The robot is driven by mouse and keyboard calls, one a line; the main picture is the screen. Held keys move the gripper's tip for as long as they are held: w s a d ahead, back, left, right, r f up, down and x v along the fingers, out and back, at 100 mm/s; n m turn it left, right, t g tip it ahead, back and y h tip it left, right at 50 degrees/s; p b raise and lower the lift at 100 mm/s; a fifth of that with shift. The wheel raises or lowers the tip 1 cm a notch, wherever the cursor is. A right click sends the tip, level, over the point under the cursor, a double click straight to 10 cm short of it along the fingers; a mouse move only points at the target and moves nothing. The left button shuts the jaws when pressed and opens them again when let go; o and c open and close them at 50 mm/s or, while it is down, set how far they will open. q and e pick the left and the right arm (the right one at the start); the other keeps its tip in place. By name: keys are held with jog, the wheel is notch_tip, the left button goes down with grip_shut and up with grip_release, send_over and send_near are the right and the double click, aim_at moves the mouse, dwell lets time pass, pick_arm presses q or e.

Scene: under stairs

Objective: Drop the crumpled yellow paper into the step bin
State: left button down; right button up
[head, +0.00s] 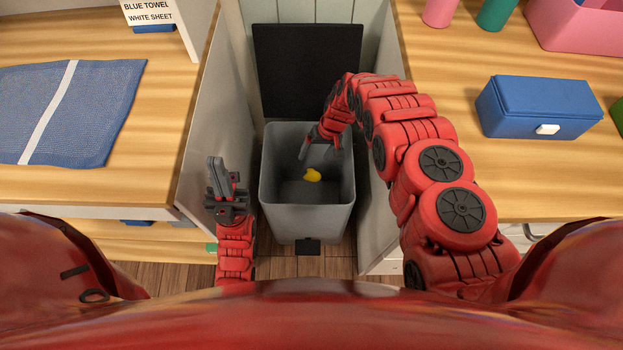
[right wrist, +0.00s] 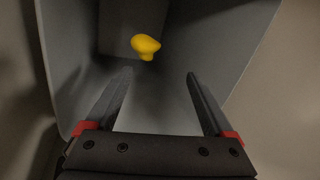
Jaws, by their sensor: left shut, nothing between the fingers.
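The crumpled yellow paper (head: 312,175) is inside the grey step bin (head: 283,215), below the rim. It also shows in the right wrist view (right wrist: 146,45), beyond the fingertips and apart from them. The bin's dark lid (head: 307,75) stands open at the back, and its black pedal (head: 308,246) is at the front. My right gripper (head: 320,150) points down over the bin's opening. Its fingers are apart with nothing between them in the right wrist view (right wrist: 160,75). My left gripper (head: 216,175) is shut and empty, just left of the bin.
Pale panels (head: 215,110) stand close on both sides of the bin. The left wooden top holds a blue towel (head: 90,105) with a white stripe. The right wooden top holds a blue box (head: 540,105), a pink bin (head: 580,30) and cups.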

dwell(0.3)
jog(key=s+p+v, duration=0.1)
jog(key=p+v, duration=0.5)
jog(key=v, duration=1.1)
jog(key=shift+w+r, duration=0.2)
jog(key=shift+w, duration=0.3)
jog(key=shift+s, duration=0.1)
